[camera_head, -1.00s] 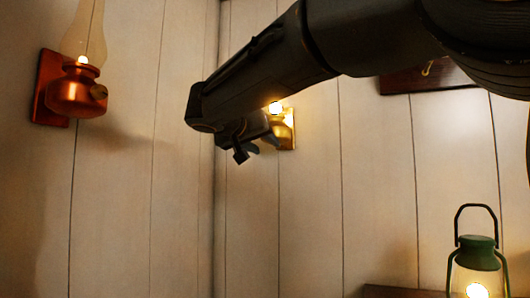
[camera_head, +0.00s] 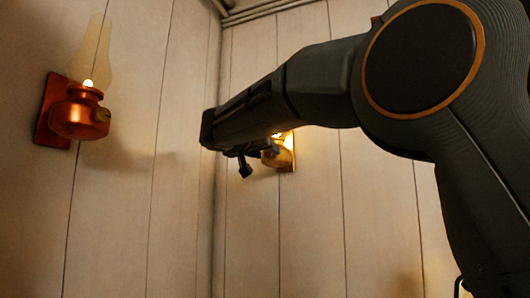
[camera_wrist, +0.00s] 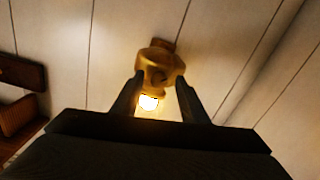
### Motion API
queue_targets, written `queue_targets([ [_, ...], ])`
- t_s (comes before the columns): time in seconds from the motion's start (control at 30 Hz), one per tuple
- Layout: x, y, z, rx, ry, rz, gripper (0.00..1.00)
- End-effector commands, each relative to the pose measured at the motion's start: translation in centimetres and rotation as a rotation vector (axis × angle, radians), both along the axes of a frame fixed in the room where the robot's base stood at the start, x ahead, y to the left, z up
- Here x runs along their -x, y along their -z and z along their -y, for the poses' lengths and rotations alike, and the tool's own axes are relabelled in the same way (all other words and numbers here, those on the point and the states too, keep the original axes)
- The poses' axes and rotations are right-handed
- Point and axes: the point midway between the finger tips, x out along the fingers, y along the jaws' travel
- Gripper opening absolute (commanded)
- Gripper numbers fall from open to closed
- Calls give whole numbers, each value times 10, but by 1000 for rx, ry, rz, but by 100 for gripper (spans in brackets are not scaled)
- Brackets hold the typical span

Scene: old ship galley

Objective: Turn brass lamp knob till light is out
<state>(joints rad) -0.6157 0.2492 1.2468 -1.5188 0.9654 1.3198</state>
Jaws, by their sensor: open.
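The brass lamp (camera_head: 277,156) is mounted on the far wall, lit, and partly hidden behind my arm in the head view. In the wrist view the brass lamp (camera_wrist: 162,62) shows upside down, its glowing flame below its rounded body. A small dark round knob (camera_wrist: 157,77) is on the side of the body facing the camera. My gripper (camera_wrist: 160,80) is open, with one finger on each side of the knob and flame in the picture. I cannot tell how far the fingertips are from the knob. In the head view my gripper (camera_head: 246,166) is beside the brass lamp.
A lit copper-red lamp (camera_head: 80,117) with a tall glass chimney hangs on the left wall. The pale plank walls meet in a corner just left of my gripper. Dark wooden pieces (camera_wrist: 22,75) show at the left of the wrist view.

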Motion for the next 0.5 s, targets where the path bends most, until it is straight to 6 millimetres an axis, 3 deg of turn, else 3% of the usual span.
queue_targets([
  [0.13,0,0,0,0,0,0,40],
  [0.37,0,0,0,0,0,0,3],
  [0.5,0,0,0,2,0,-1,0],
])
